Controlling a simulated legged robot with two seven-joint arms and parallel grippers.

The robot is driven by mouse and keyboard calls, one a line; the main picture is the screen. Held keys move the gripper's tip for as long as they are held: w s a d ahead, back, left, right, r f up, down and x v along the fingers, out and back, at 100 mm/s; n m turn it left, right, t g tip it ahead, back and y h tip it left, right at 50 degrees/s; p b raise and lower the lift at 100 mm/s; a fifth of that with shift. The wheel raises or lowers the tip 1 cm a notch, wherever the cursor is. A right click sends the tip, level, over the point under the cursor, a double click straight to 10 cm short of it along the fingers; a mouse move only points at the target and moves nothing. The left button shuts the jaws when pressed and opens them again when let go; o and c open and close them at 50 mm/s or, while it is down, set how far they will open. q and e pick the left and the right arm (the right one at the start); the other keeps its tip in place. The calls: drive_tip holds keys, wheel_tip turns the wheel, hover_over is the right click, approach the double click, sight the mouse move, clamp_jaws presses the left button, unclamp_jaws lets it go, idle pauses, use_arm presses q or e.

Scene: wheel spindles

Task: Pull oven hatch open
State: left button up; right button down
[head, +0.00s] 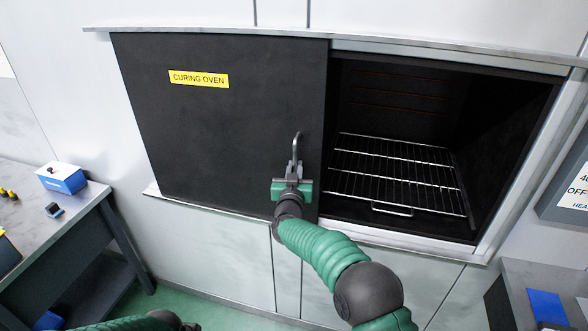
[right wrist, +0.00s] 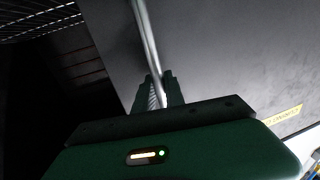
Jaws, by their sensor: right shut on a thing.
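The oven hatch (head: 215,125) is a flat black sliding panel with a yellow "CURING OVEN" label (head: 199,79). It covers the left part of the oven front, and the right part is open. The hatch handle (head: 297,146) is a thin upright metal bar near the panel's right edge. My right gripper (head: 293,174) is shut on the lower part of this handle. In the right wrist view the handle (right wrist: 148,45) runs down between the two fingers (right wrist: 159,92). Of my left arm only a green part shows at the bottom left; its gripper is out of view.
Inside the open oven (head: 520,110) is a wire rack (head: 395,170) with a front handle, and it looks empty. A bench with a blue-and-white box (head: 62,178) stands at the left. A control panel (head: 572,190) and another bench (head: 535,275) stand at the right.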

drive_tip(key=shift+a, duration=0.1)
drive_tip(key=c, duration=1.5)
unclamp_jaws()
drive_tip(key=shift+o, duration=0.5)
drive_tip(key=shift+a, duration=0.15)
drive_tip(key=s+a+b, duration=0.1)
drive_tip(key=s+b, duration=0.2)
drive_tip(key=s, duration=1.3)
drive_tip(key=shift+s+a+b, duration=0.25)
drive_tip(key=shift+s+b, duration=0.1)
drive_tip(key=shift+b, duration=0.05)
drive_tip(key=shift+f, duration=0.15)
